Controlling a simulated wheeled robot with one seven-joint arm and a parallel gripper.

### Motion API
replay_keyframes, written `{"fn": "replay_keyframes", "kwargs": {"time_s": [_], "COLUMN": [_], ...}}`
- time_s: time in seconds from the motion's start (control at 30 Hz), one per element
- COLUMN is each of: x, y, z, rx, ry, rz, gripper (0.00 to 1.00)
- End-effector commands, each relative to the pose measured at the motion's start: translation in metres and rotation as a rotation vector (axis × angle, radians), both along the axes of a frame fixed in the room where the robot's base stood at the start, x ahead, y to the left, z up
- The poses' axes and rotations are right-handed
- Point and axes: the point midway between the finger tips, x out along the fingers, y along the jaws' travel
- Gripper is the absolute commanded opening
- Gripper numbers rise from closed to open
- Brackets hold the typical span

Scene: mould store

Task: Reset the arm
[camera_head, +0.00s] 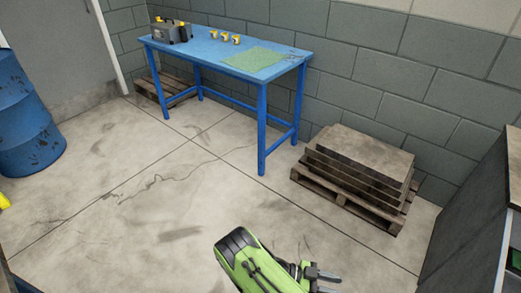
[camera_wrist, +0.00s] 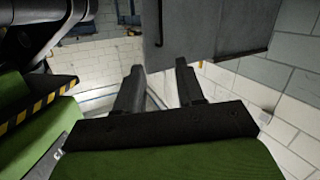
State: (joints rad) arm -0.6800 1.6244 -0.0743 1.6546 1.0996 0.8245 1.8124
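My gripper (camera_head: 325,282) shows at the bottom of the head view, at the end of my green and black arm, above the concrete floor. In the wrist view its two dark fingers (camera_wrist: 160,85) stand apart with nothing between them. It is open and empty. No object touches it.
A blue table (camera_head: 205,50) stands against the block wall, with a grey toolbox (camera_head: 170,32), several small yellow items (camera_head: 225,37) and a green mat (camera_head: 254,59). Stacked slabs (camera_head: 360,155) lie on a pallet (camera_head: 340,200). A blue drum (camera_head: 25,120) stands left, a dark cabinet (camera_head: 475,215) right. The middle floor is clear.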

Motion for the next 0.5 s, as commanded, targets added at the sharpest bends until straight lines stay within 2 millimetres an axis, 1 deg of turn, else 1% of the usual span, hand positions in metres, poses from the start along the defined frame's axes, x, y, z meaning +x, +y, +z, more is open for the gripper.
{"fn": "replay_keyframes", "kwargs": {"time_s": [0.17, 0.27, 0.37, 0.47, 0.5], "x": [0.016, 0.025, 0.036, 0.045, 0.047], "y": [0.013, 0.020, 0.027, 0.033, 0.035], "z": [0.024, 0.043, 0.070, 0.108, 0.125], "rx": [0.152, 0.265, 0.414, 0.604, 0.683], "ry": [0.073, 0.127, 0.187, 0.255, 0.282], "rz": [-0.035, -0.044, -0.037, 0.008, 0.041], "gripper": [0.38, 0.38, 0.38, 0.38, 0.38]}}
